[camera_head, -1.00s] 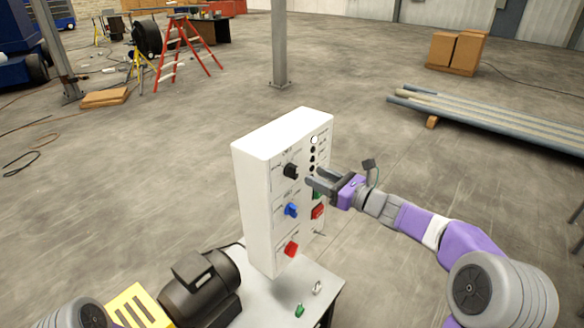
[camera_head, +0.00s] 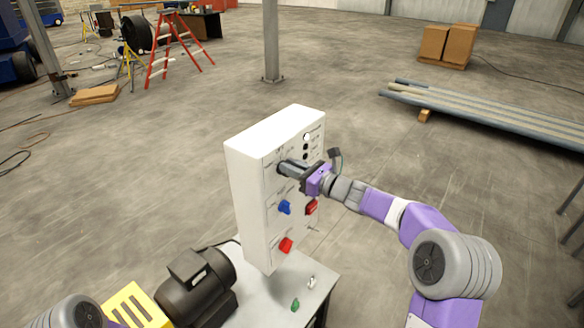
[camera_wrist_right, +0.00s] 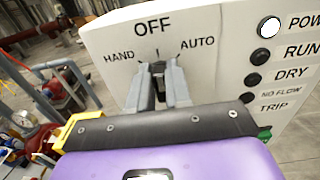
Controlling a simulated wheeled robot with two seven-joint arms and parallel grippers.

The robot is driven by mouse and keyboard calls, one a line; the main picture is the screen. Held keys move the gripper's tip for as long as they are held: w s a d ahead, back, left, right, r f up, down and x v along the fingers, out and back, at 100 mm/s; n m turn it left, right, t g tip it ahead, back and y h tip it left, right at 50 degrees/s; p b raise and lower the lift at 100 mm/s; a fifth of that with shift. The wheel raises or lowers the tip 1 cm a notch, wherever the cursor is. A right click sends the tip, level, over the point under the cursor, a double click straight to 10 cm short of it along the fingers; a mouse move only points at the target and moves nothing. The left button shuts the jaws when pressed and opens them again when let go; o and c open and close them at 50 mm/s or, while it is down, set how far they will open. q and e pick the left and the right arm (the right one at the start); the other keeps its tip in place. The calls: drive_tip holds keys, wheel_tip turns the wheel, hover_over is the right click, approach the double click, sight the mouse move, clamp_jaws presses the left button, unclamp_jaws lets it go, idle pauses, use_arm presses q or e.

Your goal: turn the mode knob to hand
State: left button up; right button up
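The white control box (camera_head: 250,190) stands on a small grey table. My right gripper (camera_head: 284,168) is at the upper knob on its front face and hides most of that knob in the head view. In the right wrist view the dark mode knob (camera_wrist_right: 158,69) sits under the label OFF, with HAND to its left and AUTO to its right. The fingers of the right gripper (camera_wrist_right: 159,78) stand on both sides of the knob, close to it. Whether they press on it cannot be told. The knob appears to point up to OFF. My left gripper is out of view.
Below are a blue knob (camera_head: 285,207), a red knob (camera_head: 286,245) and a red switch (camera_head: 311,207). Indicator lamps (camera_head: 306,147) line the box's right side. A dark motor (camera_head: 196,285) stands left of the box.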

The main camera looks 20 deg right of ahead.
clamp_jaws()
drive_tip(key=shift+s+a+f+n+b, duration=0.1)
drive_tip(key=shift+a+n+b, duration=0.05)
drive_tip(key=shift+n+b, duration=1.7)
drive_tip(key=shift+s+a+f+n+b, duration=0.15)
drive_tip(key=shift+n+b, duration=1)
drive_tip(key=shift+b, duration=1.3)
drive_tip(key=shift+s+a+r+n+b, duration=0.1)
drive_tip(key=shift+a+n+b, duration=0.1)
drive_tip(key=shift+n+b, duration=1.65)
drive_tip(key=shift+m+b, duration=0.25)
drive_tip(key=shift+b, duration=0.1)
drive_tip(key=o, duration=0.6)
unclamp_jaws()
drive_tip(key=shift+w+f, duration=0.1)
